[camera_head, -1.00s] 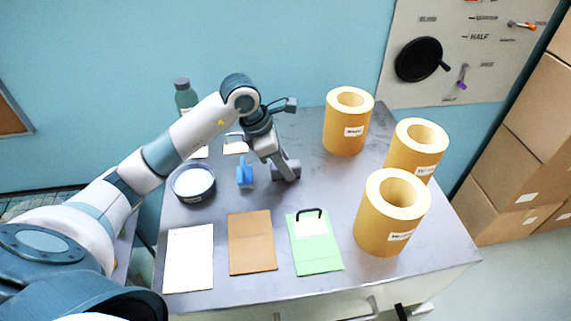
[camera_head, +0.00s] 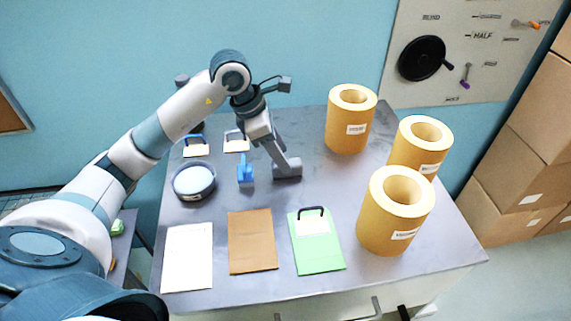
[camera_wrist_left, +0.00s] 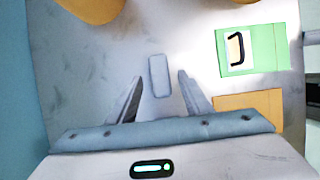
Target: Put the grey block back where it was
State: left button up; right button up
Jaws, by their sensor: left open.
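The grey block (camera_wrist_left: 159,76) lies flat on the table in the left wrist view, seen between my left gripper's two spread fingers with a gap on each side. My left gripper (camera_head: 284,160) is open, pointing down at the middle of the table in the head view. There the grey shape at its tips looks like the block, but gripper and block are hard to tell apart. I cannot tell how far the fingertips are above the tabletop. My right gripper is out of view.
A blue object (camera_head: 245,172) stands just left of the gripper, with a round dish (camera_head: 194,182) beyond. White (camera_head: 188,258), brown (camera_head: 252,242) and green (camera_head: 318,253) flat pieces lie in front. Three kraft rolls (camera_head: 390,225) stand right. Two handled cards (camera_head: 236,146) lie behind.

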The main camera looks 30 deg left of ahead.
pick_arm(q)
jog(key=b+v, duration=0.2)
jog(key=v, duration=0.5)
jog(key=shift+r, duration=0.35)
jog(key=shift+a, duration=0.15)
jog(key=shift+s+f, duration=0.1)
